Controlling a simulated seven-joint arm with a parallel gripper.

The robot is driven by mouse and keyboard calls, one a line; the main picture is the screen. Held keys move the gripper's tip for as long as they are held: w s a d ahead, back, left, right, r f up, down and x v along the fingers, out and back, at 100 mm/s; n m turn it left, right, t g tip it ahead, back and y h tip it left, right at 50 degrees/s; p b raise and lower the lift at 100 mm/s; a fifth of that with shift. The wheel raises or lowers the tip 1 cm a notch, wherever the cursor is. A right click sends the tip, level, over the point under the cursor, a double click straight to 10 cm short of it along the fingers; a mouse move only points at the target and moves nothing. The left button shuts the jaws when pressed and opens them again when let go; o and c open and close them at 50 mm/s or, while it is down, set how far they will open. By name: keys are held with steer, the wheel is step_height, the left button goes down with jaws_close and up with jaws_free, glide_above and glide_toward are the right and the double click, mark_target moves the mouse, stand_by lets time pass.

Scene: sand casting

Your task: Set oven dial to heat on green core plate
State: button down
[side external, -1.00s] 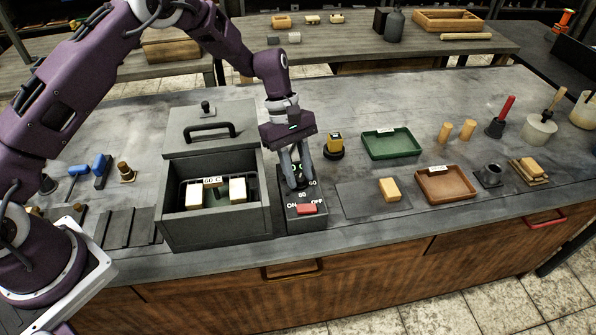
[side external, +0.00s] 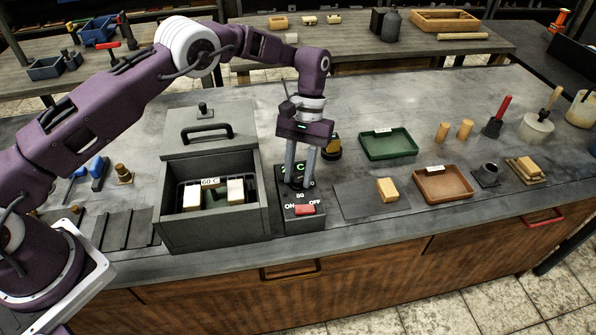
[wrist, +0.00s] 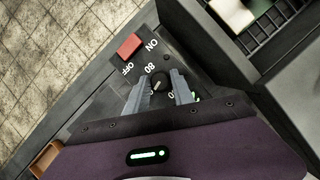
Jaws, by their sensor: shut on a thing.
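The fingers hide most of the dial and part of the green-lit display (side external: 284,170). A plate labelled 60 C (side external: 210,183) is inside the oven with pale blocks; its green colour is hard to tell.
A red ON/OFF switch (side external: 305,209) sits in front of the dial; it also shows in the wrist view (wrist: 129,46). A green tray (side external: 388,144) and a brown tray (side external: 443,199) lie to the right.

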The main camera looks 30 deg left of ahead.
steer(key=shift+d+m+y, duration=0.1)
steer(key=shift+m+y, duration=0.4)
steer(key=shift+m, duration=0.7)
steer(key=c, duration=1.1)
jaws_free()
step_height(320, 180, up, 10)
steer(key=w, duration=0.1)
steer(key=shift+w, duration=0.1)
